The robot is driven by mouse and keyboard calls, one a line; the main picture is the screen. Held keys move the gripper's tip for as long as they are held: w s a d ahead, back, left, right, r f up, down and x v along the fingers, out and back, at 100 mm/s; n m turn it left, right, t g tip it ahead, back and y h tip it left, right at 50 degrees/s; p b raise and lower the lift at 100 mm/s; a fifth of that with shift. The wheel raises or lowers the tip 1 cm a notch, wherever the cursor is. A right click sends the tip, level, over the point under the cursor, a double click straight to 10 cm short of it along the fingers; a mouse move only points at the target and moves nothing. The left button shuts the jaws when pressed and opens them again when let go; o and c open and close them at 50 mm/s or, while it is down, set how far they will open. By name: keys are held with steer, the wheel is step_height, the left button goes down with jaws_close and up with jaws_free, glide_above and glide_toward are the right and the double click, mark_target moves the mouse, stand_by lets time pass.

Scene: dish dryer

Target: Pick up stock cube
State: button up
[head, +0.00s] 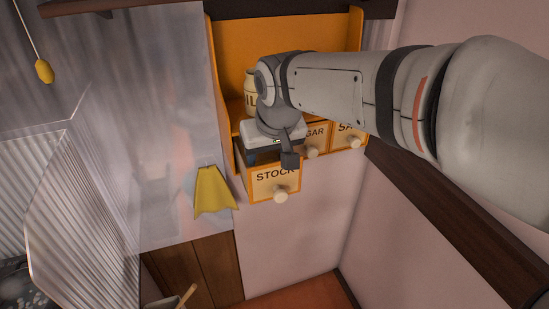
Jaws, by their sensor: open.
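The drawer labelled STOCK (262,188) is pulled out from the orange wall cabinet (231,33). My gripper (278,157) is over the drawer's opening, and my arm comes in from the right. The gripper is open. No stock cube shows in the head view. The inside of the drawer is mostly covered by my gripper, so I cannot tell what lies in it or whether the fingers touch anything.
Two closed drawers, one ending in GAR (311,131) and one starting with SA (345,128), sit to the right. A jar (250,94) stands on the shelf behind my gripper. A yellow cloth (213,188) hangs left of the STOCK drawer. The wall below is bare.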

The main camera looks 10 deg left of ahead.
mark_target(265, 162)
steer(key=x, duration=0.3)
steer(key=shift+w+a+f, duration=0.2)
steer(key=c, duration=0.7)
